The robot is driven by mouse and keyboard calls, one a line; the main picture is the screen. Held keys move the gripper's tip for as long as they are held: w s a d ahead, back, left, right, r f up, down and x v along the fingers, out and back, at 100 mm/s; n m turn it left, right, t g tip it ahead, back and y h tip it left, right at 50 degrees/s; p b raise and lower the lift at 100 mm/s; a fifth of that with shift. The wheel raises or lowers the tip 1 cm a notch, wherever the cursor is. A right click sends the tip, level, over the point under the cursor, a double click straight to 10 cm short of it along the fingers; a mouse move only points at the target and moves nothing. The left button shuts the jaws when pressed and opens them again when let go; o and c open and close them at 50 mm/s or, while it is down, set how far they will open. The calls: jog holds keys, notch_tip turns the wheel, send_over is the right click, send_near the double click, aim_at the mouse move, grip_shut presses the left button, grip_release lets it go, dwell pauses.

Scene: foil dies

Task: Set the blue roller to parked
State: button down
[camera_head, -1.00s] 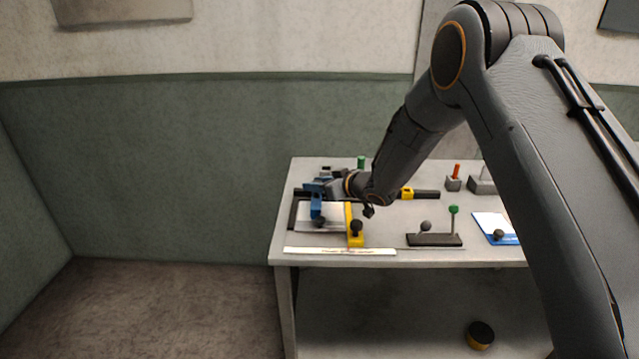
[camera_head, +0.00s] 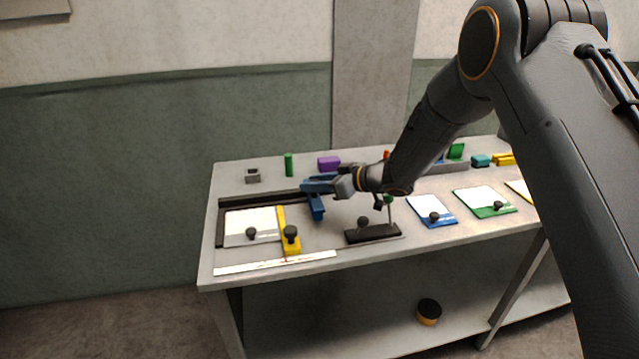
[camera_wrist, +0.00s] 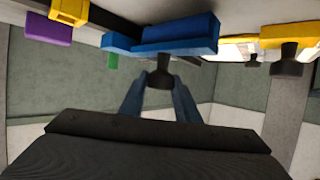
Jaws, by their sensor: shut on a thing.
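The blue roller (camera_head: 315,203) is a blue bar-shaped carriage across the dark rail (camera_head: 262,199) at the back of the framed plate. It stands to the right of the white sheet (camera_head: 250,222) and of the yellow slide (camera_head: 283,224). In the wrist view the blue roller (camera_wrist: 180,35) has a dark knob between my fingers. My gripper (camera_wrist: 160,92) is shut on that knob. In the head view my gripper (camera_head: 343,187) reaches it from the right. My forearm hides the rail's right end.
A black base (camera_head: 372,234) with a knob and a green-topped post stands close to the right. Blue (camera_head: 440,219) and green (camera_head: 497,211) plates with knobs lie farther right. A green peg (camera_head: 289,165) and purple block (camera_head: 329,163) stand behind. A white strip (camera_head: 275,262) lies along the front.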

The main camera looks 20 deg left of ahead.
jog(key=c, duration=1.4)
grip_release()
jog(key=shift+w+d, duration=0.1)
jog(key=shift+o, duration=0.2)
jog(key=shift+d, duration=0.1)
jog(key=b+v, duration=0.2)
jog(key=v, duration=0.5)
jog(key=shift+d+r, duration=0.2)
jog(key=shift+d, duration=0.05)
